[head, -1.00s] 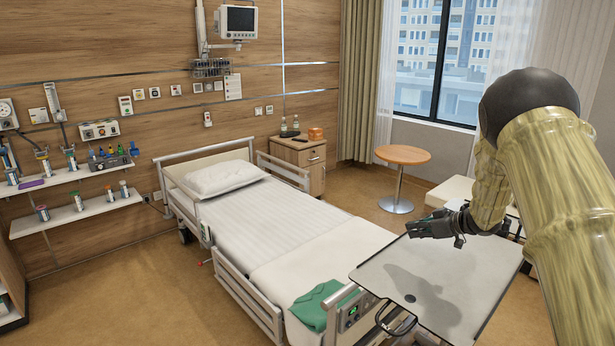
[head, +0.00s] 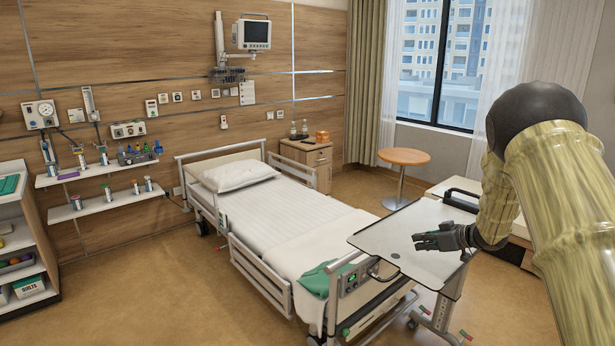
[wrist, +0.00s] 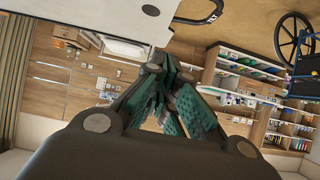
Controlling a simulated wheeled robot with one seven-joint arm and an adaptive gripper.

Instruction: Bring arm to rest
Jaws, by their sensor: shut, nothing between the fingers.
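My gripper (head: 440,240) is at the end of my arm on the right side of the head view. It is above the overbed table (head: 385,232), apart from anything to hold. In the wrist view, my gripper (wrist: 172,78) shows its dark fingers with green pads brought together, with nothing between them. The underlying scene looks turned over in that view, with the pale table (wrist: 95,15) along its top edge.
The bed (head: 290,215) with a pillow (head: 240,175) and green cloth (head: 318,279) stands left of the table. A round side table (head: 404,157) and bedside cabinet (head: 312,165) are behind. A shelf unit (head: 30,240) is at far left. Floor at front left is clear.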

